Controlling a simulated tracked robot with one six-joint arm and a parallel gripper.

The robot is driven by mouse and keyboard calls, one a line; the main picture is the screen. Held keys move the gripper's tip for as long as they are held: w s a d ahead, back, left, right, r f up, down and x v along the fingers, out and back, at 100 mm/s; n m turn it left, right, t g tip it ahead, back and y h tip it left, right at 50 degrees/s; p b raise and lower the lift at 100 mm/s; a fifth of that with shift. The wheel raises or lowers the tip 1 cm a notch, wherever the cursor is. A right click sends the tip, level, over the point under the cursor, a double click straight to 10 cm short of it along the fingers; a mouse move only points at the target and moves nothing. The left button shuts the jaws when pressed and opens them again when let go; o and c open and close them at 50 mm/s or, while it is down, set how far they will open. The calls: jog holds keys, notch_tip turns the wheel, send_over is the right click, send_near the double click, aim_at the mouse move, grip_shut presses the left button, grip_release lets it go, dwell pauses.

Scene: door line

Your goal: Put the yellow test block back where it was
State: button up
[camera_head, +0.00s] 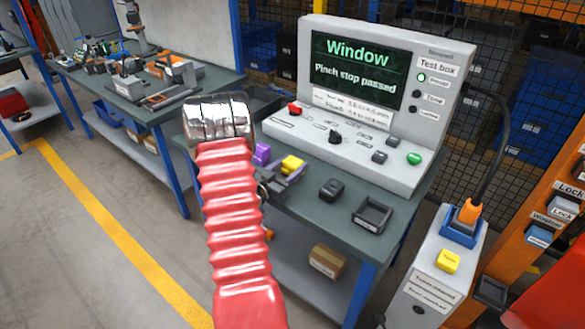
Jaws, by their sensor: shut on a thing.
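A yellow test block (292,163) shows over the bench in front of the test box (385,95). My gripper (280,166), with purple fingertips, is shut on this block. Part of the gripper is hidden behind my red ribbed arm sleeve. I cannot tell whether the block touches the bench top. The test box screen reads "Window" and "Pinch stop passed". A dark open tray (372,214) and a small dark block (331,189) lie on the bench to the right of the gripper. Another yellow piece (447,261) sits on a grey post at the right.
The grey post (425,285) also carries a blue socket (461,228) with an orange plug (468,211) and cable. An orange rack (560,200) stands at the far right. A second bench (215,82) with tools is at the back left. Floor is clear at left.

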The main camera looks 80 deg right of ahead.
jog(key=shift+f, duration=0.5)
jog(key=shift+f, duration=0.1)
jog(key=o, duration=1.4)
jog(key=v, duration=1.2)
